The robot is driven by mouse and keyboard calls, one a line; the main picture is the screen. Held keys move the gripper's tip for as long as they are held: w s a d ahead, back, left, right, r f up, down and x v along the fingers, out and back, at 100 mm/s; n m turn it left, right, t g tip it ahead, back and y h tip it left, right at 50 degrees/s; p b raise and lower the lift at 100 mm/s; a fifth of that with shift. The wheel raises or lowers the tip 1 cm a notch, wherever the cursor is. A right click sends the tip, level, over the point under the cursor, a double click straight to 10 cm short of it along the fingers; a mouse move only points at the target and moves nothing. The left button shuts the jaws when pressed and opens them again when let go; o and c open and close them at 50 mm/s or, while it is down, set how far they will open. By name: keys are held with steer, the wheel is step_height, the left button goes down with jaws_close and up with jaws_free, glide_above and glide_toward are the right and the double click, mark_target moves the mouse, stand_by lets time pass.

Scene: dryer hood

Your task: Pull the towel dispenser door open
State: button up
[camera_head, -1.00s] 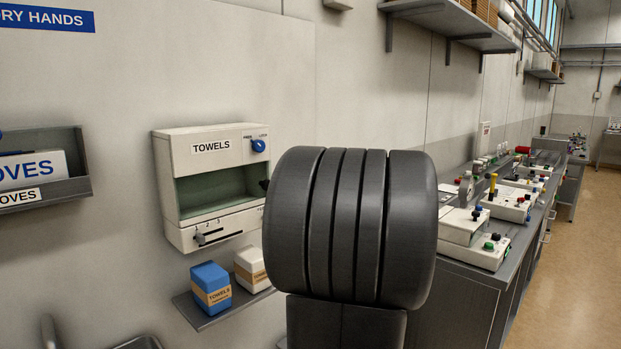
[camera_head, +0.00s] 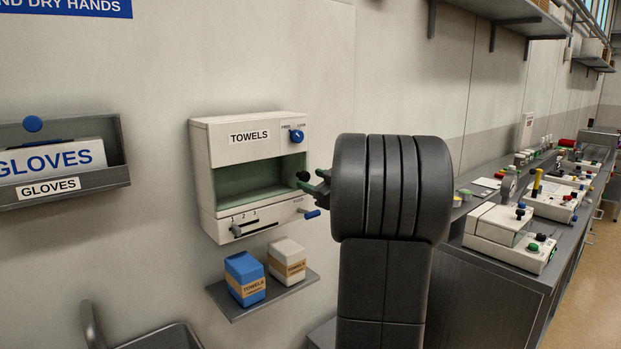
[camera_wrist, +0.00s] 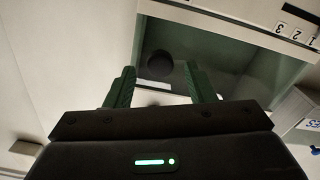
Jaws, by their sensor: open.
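The white towel dispenser (camera_head: 222,150) hangs on the wall, labelled TOWELS. Its door (camera_head: 245,182) is a greenish see-through panel that looks closed. A dark round knob (camera_head: 303,176) sits at the door's right edge and also shows in the wrist view (camera_wrist: 160,66). My gripper (camera_head: 315,181) is open at the dispenser's right side, partly hidden by my own arm. In the wrist view its green fingers stand either side of the knob, with the knob near the fingertips (camera_wrist: 160,79); I cannot tell whether they touch it.
A blue dial (camera_head: 296,136) is above the door. A slider (camera_head: 236,230) and a blue-tipped lever (camera_head: 311,214) are below. A shelf (camera_head: 240,313) with blue and white towel packs hangs underneath. A glove box holder (camera_head: 75,190) is left; a bench (camera_head: 505,277) with devices stands right.

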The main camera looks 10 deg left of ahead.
steer(key=shift+x, duration=0.85)
steer(key=shift+c, duration=0.3)
jaws_close()
steer(key=shift+s, duration=0.1)
